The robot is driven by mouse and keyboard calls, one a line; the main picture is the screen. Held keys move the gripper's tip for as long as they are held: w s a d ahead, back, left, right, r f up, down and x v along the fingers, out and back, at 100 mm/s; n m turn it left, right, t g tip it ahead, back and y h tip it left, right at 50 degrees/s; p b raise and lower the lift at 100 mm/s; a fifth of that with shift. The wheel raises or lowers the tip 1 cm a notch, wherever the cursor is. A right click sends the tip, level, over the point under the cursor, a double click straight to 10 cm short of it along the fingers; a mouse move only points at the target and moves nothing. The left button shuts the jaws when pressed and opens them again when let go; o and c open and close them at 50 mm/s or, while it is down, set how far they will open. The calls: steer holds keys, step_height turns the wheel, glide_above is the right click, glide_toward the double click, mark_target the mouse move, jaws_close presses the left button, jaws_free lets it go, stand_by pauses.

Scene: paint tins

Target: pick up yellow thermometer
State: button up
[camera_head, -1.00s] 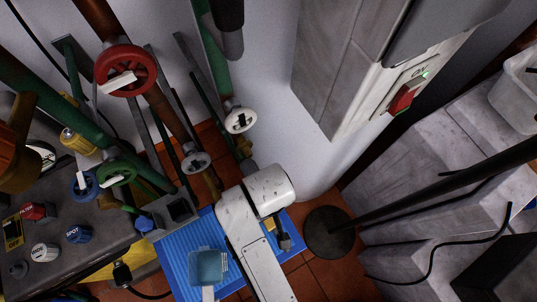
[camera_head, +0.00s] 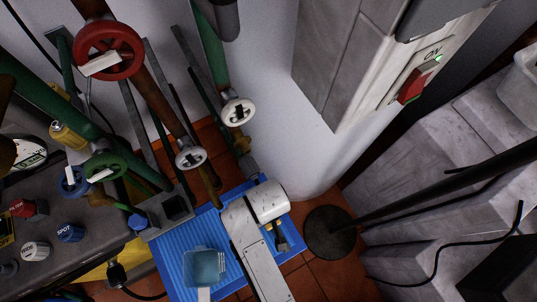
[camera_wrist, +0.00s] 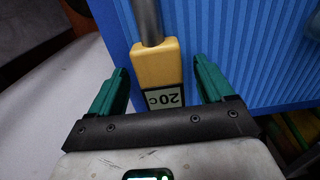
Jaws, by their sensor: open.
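The yellow thermometer (camera_wrist: 157,65) has a grey metal stem and a display that reads 20C, upside down in the wrist view. It lies over the blue ribbed mat. My gripper (camera_wrist: 160,72) is open, with one green finger on each side of the thermometer's yellow body. Gaps show between the fingers and the body, so it is not clamped. In the head view, a small yellow part (camera_head: 268,228) shows beside my white arm, which hides most of this spot. I cannot tell there how high the gripper is.
A translucent blue container (camera_head: 204,266) stands on the blue mat (camera_head: 172,262), left of my arm. Pipes with a red valve wheel (camera_head: 108,50) and a white wheel (camera_head: 237,111) rise behind. A dark round stand base (camera_head: 329,232) with a pole is at right.

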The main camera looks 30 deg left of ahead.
steer(key=shift+c, duration=0.3)
steer(key=c, duration=1.1)
